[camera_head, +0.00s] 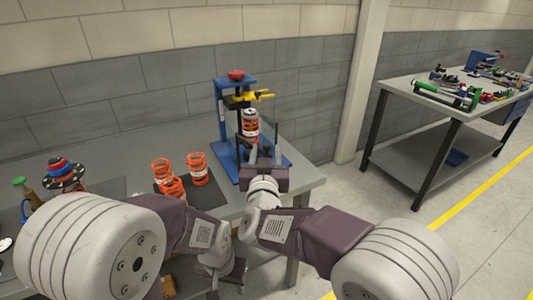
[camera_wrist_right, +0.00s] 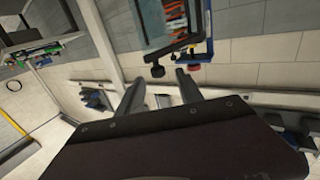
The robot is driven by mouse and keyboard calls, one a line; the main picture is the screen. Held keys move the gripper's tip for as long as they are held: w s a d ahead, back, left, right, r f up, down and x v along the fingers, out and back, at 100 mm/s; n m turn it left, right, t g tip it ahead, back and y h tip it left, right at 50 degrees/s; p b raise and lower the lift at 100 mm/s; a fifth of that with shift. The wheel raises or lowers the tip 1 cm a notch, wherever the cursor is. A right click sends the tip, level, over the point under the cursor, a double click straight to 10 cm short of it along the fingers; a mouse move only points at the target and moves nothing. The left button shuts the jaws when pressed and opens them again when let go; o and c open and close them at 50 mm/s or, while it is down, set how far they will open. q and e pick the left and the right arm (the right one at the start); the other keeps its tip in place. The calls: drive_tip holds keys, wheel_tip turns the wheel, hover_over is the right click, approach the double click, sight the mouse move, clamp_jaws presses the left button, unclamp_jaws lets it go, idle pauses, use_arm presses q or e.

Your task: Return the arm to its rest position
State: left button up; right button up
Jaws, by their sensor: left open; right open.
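My right gripper (camera_head: 265,148) is open, its two fingers pointing up in front of the blue press stand (camera_head: 222,110) on the workbench. In the right wrist view the fingers (camera_wrist_right: 160,90) are apart with nothing between them. The stand holds an orange coil spring (camera_head: 249,128) with a silver and black part, under a yellow clamp (camera_head: 248,97) and a red knob (camera_head: 236,75). An orange spring (camera_wrist_right: 174,16) also shows past the fingertips in the wrist view. My left gripper (camera_head: 228,281) is open, low by the bench's front edge; it is partly hidden by my left arm.
Several orange springs, one of them here (camera_head: 197,169), stand on a dark mat (camera_head: 207,194) left of the stand. A red, blue and black part (camera_head: 63,174) is at far left. A second table (camera_head: 415,92) with tools stands at right. The floor between is clear.

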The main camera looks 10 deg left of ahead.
drive_tip(key=shift+s+d+f+b, duration=0.15)
drive_tip(key=shift+s+b, duration=0.4)
drive_tip(key=shift+s, duration=0.55)
use_arm(q)
wheel_tip(320, 180, down, 2)
drive_tip(key=shift+f, duration=0.1)
use_arm(e)
drive_tip(key=shift+r, duration=0.2)
